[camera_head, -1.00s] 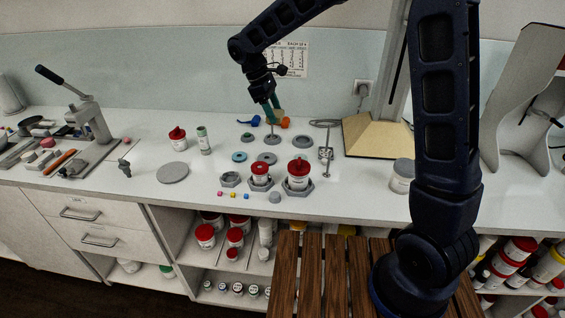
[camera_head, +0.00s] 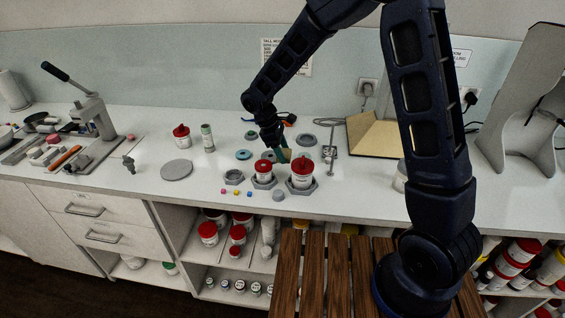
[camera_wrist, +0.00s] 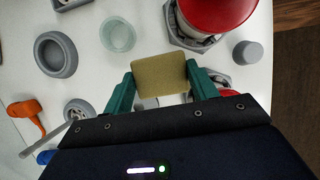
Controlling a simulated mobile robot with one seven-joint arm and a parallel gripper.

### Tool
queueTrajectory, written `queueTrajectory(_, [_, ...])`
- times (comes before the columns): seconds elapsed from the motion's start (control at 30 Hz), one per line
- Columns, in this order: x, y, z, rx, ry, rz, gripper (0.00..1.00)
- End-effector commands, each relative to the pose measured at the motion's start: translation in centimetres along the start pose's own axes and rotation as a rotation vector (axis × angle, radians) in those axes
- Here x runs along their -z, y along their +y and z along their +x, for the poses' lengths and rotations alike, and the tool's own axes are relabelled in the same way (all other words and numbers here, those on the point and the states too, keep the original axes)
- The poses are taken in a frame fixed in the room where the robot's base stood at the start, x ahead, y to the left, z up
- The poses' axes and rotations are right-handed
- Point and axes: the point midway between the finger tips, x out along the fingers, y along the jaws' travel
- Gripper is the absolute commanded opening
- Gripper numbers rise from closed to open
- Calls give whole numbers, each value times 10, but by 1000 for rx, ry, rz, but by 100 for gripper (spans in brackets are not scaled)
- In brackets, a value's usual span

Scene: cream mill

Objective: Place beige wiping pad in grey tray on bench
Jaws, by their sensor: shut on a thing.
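A beige wiping pad (camera_wrist: 160,76) is held between the two teal fingers of my gripper (camera_wrist: 161,82) in the wrist view. The gripper is shut on its two sides, above the bench. In the head view my gripper (camera_head: 284,152) is over the middle of the bench, just behind the red-lidded jars, and the pad is hard to make out there. At the far left of the bench, a low grey tray-like surface (camera_head: 92,158) lies by the lever press with small pieces around it. I cannot tell for certain whether it is the grey tray.
Red-lidded jars (camera_head: 302,172) stand in grey hexagonal holders close to my gripper. A grey disc (camera_head: 177,170), a red-lidded jar (camera_head: 181,136) and a slim bottle (camera_head: 207,138) stand to the left. A lever press (camera_head: 92,112) rises at far left.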

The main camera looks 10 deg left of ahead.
Motion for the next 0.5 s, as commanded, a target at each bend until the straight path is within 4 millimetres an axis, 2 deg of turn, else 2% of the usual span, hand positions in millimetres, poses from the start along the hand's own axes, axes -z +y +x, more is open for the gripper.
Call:
queueTrajectory(0.27, [7, 0, 16, 1, -1, 0, 33])
queueTrajectory(0.5, [18, 0, 45, 1, -2, -1, 33])
